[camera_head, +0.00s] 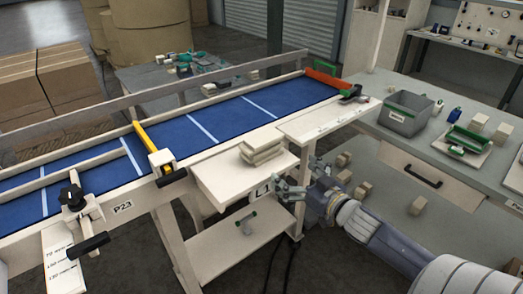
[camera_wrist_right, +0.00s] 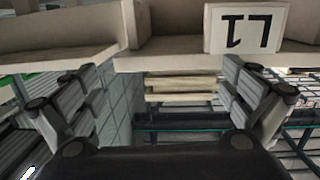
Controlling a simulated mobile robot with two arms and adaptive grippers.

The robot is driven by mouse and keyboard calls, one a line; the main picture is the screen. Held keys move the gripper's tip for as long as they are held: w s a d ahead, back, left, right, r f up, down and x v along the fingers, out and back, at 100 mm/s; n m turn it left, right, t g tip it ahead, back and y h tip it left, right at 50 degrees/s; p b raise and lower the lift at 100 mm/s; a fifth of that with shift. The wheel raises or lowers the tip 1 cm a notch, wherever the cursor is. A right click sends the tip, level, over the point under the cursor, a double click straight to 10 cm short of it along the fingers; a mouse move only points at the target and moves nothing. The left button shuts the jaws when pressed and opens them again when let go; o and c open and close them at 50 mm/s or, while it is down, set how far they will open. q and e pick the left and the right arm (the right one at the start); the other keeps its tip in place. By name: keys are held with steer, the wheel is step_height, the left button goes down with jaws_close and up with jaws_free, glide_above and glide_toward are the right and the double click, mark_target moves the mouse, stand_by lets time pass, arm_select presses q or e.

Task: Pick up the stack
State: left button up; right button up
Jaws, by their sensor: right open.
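The stack (camera_head: 263,147) is a few flat beige slabs lying on a pale side shelf (camera_head: 225,180) in front of the blue conveyor. My right gripper (camera_head: 287,189) is in front of the shelf's edge by the L1 label, apart from the stack. In the right wrist view the L1 label (camera_wrist_right: 245,29) appears upside down, and the stack's layered edges (camera_wrist_right: 182,88) show between the spread fingers of the right gripper (camera_wrist_right: 160,78). Nothing is held between them. My left gripper is not in view.
The blue conveyor (camera_head: 240,118) with raised rails runs behind the shelf. A grey bin (camera_head: 405,113) and a tray with a green item (camera_head: 466,140) stand on the right bench. Several beige blocks (camera_head: 362,190) lie below, to the right of the gripper.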

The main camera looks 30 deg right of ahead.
steer(key=y, duration=0.1)
glide_toward(268, 147)
steer(key=w, duration=0.6)
steer(key=shift+w+a+f+n+t+p, duration=0.2)
steer(key=shift+w+f+n+t+p, duration=0.1)
steer(key=shift+w+f+t+p, duration=0.1)
steer(key=shift+w, duration=0.4)
steer(key=shift+w+a+r, duration=0.1)
steer(key=shift+w+r, duration=0.1)
steer(key=shift+w, duration=0.25)
steer(key=w+p, duration=0.1)
steer(key=w, duration=0.2)
steer(key=shift+w+a+p, duration=0.1)
steer(key=shift+p, duration=0.2)
steer(key=shift+w+a+f, duration=0.1)
steer(key=shift+w, duration=0.45)
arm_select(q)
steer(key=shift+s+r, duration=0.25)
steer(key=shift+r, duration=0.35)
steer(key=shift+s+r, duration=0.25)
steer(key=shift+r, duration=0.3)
arm_select(e)
steer(key=shift+c, duration=0.2)
steer(key=c, duration=0.8)
